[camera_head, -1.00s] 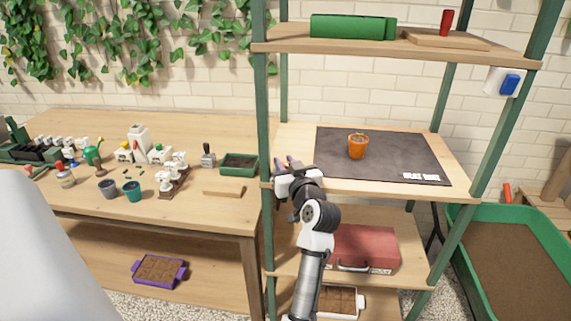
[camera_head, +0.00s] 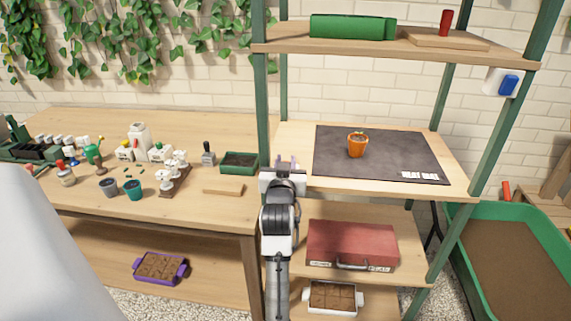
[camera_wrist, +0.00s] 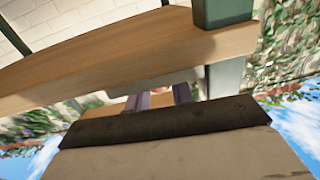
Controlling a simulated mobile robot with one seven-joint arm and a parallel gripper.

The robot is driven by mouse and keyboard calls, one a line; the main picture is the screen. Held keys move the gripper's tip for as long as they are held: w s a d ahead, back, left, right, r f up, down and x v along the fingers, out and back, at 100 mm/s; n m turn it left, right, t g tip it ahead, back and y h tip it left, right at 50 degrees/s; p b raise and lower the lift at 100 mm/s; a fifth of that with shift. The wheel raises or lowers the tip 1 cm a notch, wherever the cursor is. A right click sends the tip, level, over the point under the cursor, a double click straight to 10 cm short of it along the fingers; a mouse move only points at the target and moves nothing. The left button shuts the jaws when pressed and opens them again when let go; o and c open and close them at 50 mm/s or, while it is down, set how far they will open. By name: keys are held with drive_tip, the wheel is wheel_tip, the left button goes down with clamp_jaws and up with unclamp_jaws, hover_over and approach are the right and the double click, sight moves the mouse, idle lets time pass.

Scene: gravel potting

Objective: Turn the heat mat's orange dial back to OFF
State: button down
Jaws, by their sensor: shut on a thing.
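The heat mat (camera_head: 400,165) is a dark sheet lying on the middle shelf, seen in the head view. In the wrist view a small pinkish-orange bit (camera_wrist: 160,90) shows between the purple fingers of my gripper (camera_wrist: 158,99).
A green shelf post (camera_head: 266,110) stands close beside my gripper on the left. The shelf board's edge (camera_wrist: 120,65) crosses the wrist view. A red case (camera_head: 350,244) lies on the shelf below. A workbench with pots and tools is at left.

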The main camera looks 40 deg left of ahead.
drive_tip(key=shift+f+m+t+h+b, duration=0.2)
drive_tip(key=shift+m+t+h+b, duration=0.4)
drive_tip(key=shift+m+h+b, duration=0.4)
drive_tip(key=shift+h+b, duration=0.3)
drive_tip(key=shift+h, duration=0.2)
drive_tip(key=shift+r+m+t+h, duration=0.15)
drive_tip(key=shift+m+t+h, duration=0.15)
drive_tip(key=c, duration=1.5)
unclamp_jaws()
drive_tip(key=shift+r, duration=0.1)
